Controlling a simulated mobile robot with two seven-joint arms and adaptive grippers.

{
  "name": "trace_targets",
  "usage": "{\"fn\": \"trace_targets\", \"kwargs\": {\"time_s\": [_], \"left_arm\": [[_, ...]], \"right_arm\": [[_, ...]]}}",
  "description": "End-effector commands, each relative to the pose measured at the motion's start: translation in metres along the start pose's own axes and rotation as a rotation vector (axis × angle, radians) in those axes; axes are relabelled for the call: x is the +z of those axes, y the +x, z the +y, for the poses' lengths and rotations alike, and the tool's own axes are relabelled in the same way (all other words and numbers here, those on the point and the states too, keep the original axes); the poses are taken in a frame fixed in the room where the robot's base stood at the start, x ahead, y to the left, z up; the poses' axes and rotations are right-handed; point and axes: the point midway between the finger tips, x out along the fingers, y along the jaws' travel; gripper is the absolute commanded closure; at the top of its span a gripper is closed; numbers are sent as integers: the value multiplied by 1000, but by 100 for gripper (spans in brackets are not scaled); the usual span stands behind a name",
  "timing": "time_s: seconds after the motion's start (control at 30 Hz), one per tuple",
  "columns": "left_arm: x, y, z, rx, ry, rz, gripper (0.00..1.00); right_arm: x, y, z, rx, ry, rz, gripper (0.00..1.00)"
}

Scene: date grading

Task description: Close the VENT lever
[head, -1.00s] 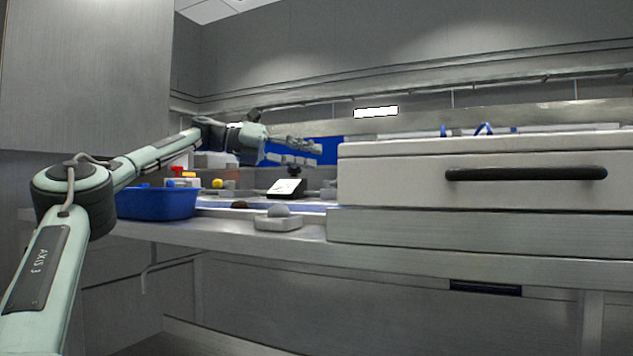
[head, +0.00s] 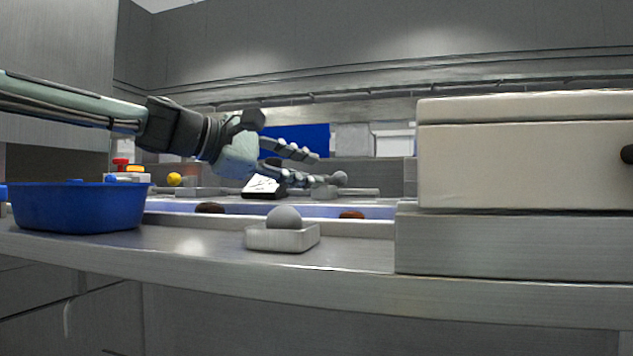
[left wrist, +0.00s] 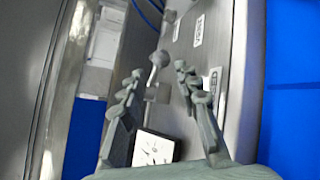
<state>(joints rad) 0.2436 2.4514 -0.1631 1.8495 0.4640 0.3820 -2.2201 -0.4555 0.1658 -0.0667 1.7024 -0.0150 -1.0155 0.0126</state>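My left gripper (head: 314,168) is open, its two fingers pointing right above the back of the bench. A lever with a round grey knob (head: 339,178) is just beyond the fingertips. In the left wrist view the knob (left wrist: 158,59) appears between and slightly past the open fingertips (left wrist: 158,72), with no clear contact. Its stem (left wrist: 151,92) runs back between the fingers. Small white labels (left wrist: 199,30) lie on the grey panel beside it, too blurred to read surely as VENT. My right gripper is not in view.
A white dial gauge (head: 263,185) is just below the gripper. A blue bin (head: 78,212) stands at left. A large pale box (head: 520,160) blocks the right side.

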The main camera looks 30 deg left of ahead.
Motion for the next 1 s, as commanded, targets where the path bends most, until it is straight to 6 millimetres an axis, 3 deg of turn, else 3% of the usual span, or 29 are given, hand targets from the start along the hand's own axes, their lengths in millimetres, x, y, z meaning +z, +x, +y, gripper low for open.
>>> {"fn": "trace_targets", "kwargs": {"time_s": [0.17, 0.3, 0.6, 0.93, 1.0], "left_arm": [[-1, 11, -3, -2, 16, 7, 68], [-1, 34, -3, -3, 13, 7, 68], [-1, 73, -2, 0, 14, 6, 68], [-1, 78, -2, 2, 14, 5, 68], [-1, 78, -2, 2, 14, 5, 74]], "right_arm": [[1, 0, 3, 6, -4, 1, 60], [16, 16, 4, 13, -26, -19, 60], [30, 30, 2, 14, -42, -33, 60], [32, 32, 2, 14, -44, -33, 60], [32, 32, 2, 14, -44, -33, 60]]}}
